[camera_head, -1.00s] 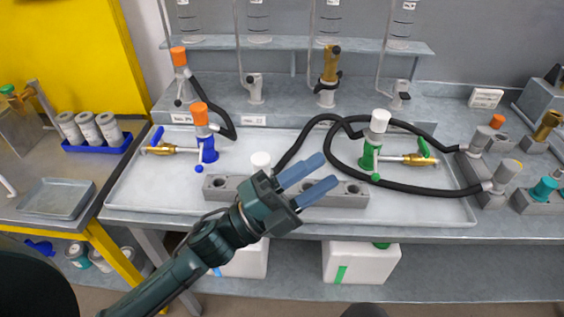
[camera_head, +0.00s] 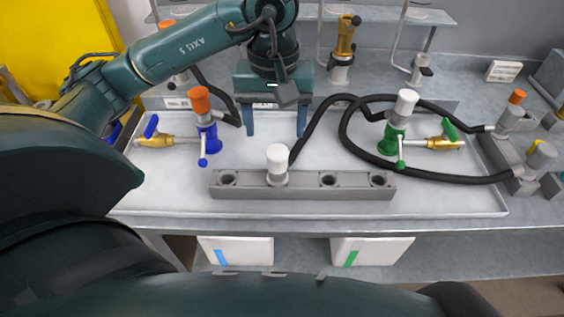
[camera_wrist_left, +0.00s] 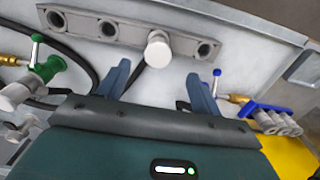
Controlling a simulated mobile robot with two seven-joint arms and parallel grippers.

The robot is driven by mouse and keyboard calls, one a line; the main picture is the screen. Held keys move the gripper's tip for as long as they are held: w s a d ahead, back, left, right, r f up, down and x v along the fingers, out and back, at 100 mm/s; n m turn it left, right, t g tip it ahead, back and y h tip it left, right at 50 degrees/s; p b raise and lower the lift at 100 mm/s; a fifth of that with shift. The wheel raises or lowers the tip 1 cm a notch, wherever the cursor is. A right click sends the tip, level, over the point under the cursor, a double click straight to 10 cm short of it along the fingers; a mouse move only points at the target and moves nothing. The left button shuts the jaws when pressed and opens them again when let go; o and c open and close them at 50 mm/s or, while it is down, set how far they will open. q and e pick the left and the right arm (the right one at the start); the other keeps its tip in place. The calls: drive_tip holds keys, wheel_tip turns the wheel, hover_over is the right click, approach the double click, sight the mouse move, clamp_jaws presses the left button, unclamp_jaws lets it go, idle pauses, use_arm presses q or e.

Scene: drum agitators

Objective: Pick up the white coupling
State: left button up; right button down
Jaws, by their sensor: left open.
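The white coupling (camera_head: 277,160) has a white cap on a grey body. It stands upright in a hole of the grey holder block (camera_head: 345,190), near its left end. In the left wrist view the white coupling (camera_wrist_left: 158,48) shows beyond the fingertips, roughly between them. My left gripper (camera_head: 275,125) is open and empty, pointing down over the tray behind the coupling, apart from it. Its two blue fingers also show spread in the left wrist view (camera_wrist_left: 160,78). My right gripper is not in view.
A blue valve with an orange cap (camera_head: 201,105) stands left. A green valve with a white cap (camera_head: 404,105) stands right. A black hose (camera_head: 310,122) runs close behind the coupling and loops right. The tray (camera_head: 455,205) is bare at its front right.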

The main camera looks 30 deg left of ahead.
sight(276, 152)
use_arm(q)
wheel_tip(276, 152, down, 7)
drive_tip(key=shift+s+d+r, duration=0.1)
drive_tip(key=shift+r, duration=0.1)
drive_tip(key=shift+w+f+p, duration=0.2)
drive_tip(key=shift+f+p, duration=0.45)
drive_tip(key=shift+f, duration=2.1)
drive_tip(key=shift+c, duration=0.3)
drive_tip(key=shift+r, duration=0.1)
drive_tip(key=c, duration=1.2)
